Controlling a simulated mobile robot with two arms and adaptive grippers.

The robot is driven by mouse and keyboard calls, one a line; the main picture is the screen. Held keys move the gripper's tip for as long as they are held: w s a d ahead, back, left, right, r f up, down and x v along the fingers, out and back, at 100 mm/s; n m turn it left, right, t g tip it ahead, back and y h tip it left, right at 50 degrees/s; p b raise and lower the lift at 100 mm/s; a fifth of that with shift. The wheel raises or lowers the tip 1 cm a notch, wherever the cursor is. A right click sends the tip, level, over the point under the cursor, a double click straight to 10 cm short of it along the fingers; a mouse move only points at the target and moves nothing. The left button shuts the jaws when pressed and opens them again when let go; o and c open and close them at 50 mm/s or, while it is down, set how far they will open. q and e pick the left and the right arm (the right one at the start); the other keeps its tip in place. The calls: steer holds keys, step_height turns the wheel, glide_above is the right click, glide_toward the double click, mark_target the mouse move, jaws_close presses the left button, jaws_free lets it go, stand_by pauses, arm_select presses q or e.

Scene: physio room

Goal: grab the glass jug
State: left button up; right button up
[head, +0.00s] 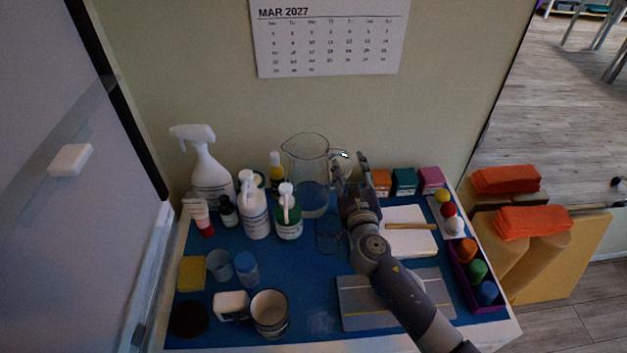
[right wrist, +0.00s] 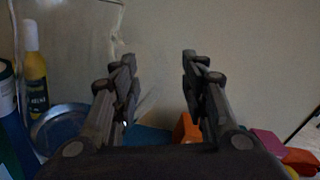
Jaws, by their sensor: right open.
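The clear glass jug (head: 306,168) stands upright at the back of the blue-topped table, near the wall. Its handle points right, toward my right gripper (head: 350,164). My right gripper is open, just right of the jug, with its fingers close to the handle. In the right wrist view the jug (right wrist: 80,45) fills the upper left, beside and behind the left finger of my right gripper (right wrist: 158,58). I cannot tell whether the handle lies between the fingers or whether anything touches. My left gripper is not in view.
A yellow bottle (head: 276,172), white pump bottles (head: 255,212) and a spray bottle (head: 207,175) crowd the jug's left. A glass tumbler (head: 328,236) stands in front of it. Small orange (head: 381,180), teal and pink boxes stand to the right. A calendar (head: 330,38) hangs above.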

mark_target(349, 164)
steer(key=w, duration=0.3)
steer(key=shift+w, duration=0.15)
steer(key=shift+c, duration=0.6)
jaws_close()
steer(key=shift+r, duration=0.15)
